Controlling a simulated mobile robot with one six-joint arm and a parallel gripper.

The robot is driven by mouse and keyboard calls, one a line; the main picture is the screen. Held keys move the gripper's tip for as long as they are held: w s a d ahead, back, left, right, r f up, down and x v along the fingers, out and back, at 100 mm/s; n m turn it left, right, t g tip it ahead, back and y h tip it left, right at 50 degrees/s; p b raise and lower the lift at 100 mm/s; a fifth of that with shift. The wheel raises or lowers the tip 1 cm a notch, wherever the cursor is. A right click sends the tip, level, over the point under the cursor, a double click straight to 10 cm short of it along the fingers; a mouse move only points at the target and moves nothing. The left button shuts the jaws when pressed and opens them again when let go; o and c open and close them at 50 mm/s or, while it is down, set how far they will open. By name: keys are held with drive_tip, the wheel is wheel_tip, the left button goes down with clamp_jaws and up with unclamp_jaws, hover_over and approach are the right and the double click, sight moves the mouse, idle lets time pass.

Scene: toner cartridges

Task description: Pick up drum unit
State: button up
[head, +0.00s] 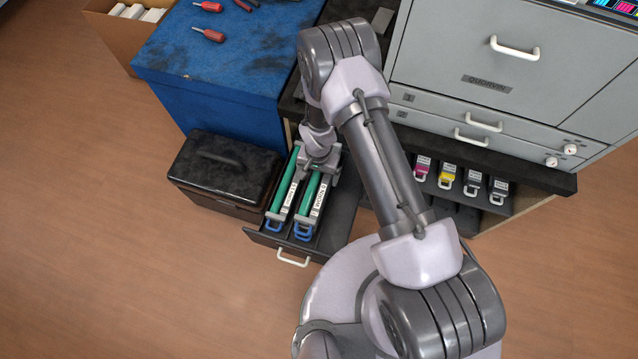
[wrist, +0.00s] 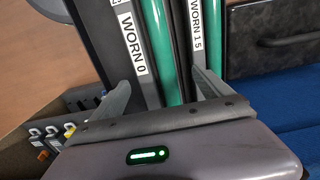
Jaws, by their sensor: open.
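Two drum units lie side by side in an open dark drawer (head: 343,212). Each has a green cylinder, a dark frame, a white label and a blue handle. The right drum unit (head: 307,200) reads WORN 0 in the wrist view (wrist: 160,45). The left drum unit (head: 283,197) reads WORN 15 there (wrist: 196,28). My gripper (head: 322,166) is over the far part of the drawer, at the right unit. In the wrist view my open fingers (wrist: 160,86) are on either side of the WORN 0 unit, the right one near the WORN 15 unit. Contact cannot be told.
A black case (head: 222,165) stands just left of the drawer. A blue-topped bench (head: 225,60) with red-handled tools is behind it. A grey printer (head: 500,70) stands at the right, above a shelf with several toner cartridges (head: 447,175). The wooden floor (head: 120,270) is clear at left.

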sight(319, 179)
wheel_tip(319, 179, down, 4)
drive_tip(key=shift+d+r+b, duration=0.1)
drive_tip(key=shift+r+b, duration=0.1)
drive_tip(key=shift+b, duration=0.35)
drive_tip(key=shift+r, duration=0.1)
clamp_jaws()
drive_tip(key=shift+r, duration=0.1)
